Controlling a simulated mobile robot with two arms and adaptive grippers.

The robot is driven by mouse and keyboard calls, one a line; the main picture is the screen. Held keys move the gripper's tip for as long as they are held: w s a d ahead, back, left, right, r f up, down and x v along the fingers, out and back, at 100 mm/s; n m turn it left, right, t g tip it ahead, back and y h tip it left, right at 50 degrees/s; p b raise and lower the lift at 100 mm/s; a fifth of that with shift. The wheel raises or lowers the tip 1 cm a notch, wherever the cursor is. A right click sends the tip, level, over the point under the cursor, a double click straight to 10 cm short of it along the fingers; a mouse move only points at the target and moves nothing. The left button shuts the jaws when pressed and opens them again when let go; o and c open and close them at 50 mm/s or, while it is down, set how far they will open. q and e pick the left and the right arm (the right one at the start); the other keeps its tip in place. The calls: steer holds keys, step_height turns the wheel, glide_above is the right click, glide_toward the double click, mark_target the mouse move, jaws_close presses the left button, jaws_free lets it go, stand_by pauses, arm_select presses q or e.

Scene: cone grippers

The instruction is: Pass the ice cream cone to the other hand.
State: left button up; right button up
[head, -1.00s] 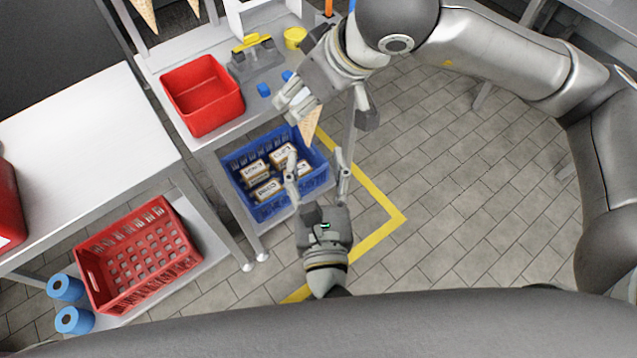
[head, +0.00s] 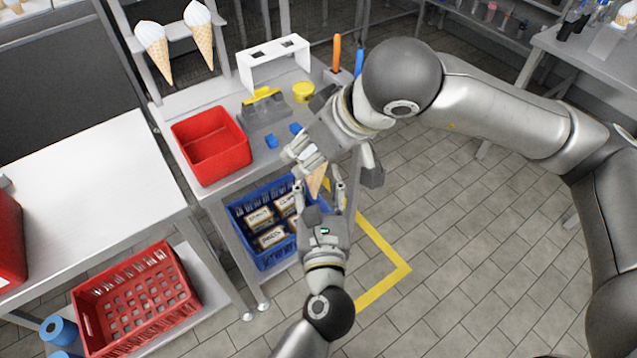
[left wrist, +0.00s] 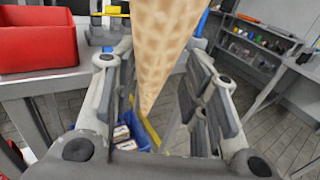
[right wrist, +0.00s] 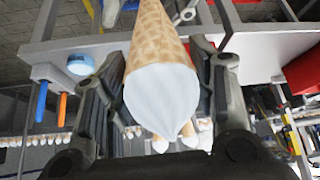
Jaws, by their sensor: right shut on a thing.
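The ice cream cone (head: 317,179) is a tan waffle cone, held tip down in my right gripper (head: 306,163). In the right wrist view its white ice cream top (right wrist: 160,96) and upper waffle sit between the right fingers. My left gripper (head: 318,193) comes from below, its fingers spread on both sides of the cone's lower end. In the left wrist view the waffle tip (left wrist: 150,85) hangs between the open left fingers, with gaps on both sides.
A red bin (head: 211,146) and grey holder (head: 265,117) stand on the workbench behind. A blue crate with boxes (head: 262,250) sits on the shelf below. Two more cones (head: 156,50) hang at upper left. Open floor lies to the right.

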arm_select(q)
steer(key=c, duration=0.5)
steer(key=shift+o, duration=0.2)
arm_select(e)
steer(key=o, duration=0.8)
steer(key=shift+o, duration=0.2)
